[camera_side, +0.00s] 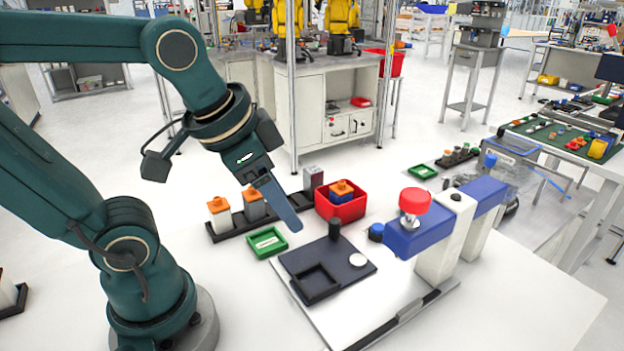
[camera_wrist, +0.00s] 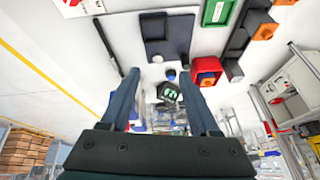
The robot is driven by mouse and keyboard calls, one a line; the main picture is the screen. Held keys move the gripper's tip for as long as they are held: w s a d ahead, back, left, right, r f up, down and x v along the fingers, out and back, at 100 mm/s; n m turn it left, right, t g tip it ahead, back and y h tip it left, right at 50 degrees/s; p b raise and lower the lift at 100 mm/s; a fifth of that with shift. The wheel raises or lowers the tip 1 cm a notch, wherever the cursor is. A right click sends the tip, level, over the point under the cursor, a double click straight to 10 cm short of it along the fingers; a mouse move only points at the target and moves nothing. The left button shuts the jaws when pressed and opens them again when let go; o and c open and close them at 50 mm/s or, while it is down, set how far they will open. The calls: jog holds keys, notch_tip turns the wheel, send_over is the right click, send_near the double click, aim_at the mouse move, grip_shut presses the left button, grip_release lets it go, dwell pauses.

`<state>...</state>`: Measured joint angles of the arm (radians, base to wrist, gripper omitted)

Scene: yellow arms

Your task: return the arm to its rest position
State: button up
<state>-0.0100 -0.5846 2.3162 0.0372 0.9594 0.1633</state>
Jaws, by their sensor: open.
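My gripper (camera_side: 282,210) is raised above the white table, in front of the black rack and to the left of the red bin in the side view. In the wrist view my gripper (camera_wrist: 160,76) has its two dark fingers well apart, with nothing held between them. My green arm is bent, with the wrist tilted downward. Only one finger shows clearly in the side view.
A red bin (camera_side: 352,209) holds a blue and orange part. A black rack (camera_side: 238,232) carries orange-topped blocks. A green tray (camera_side: 265,242), a dark fixture plate (camera_side: 352,263) and a blue-white press with a red button (camera_side: 415,201) stand nearby. The table's front right is clear.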

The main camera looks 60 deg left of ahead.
jog(key=shift+s+d+f+n, duration=0.25)
jog(key=shift+s+f+n, duration=0.25)
jog(key=shift+s, duration=0.1)
jog(key=shift+s+d+f+n, duration=0.2)
jog(key=shift+s+f+n, duration=0.2)
jog(key=shift+s+n, duration=0.15)
dwell(0.4)
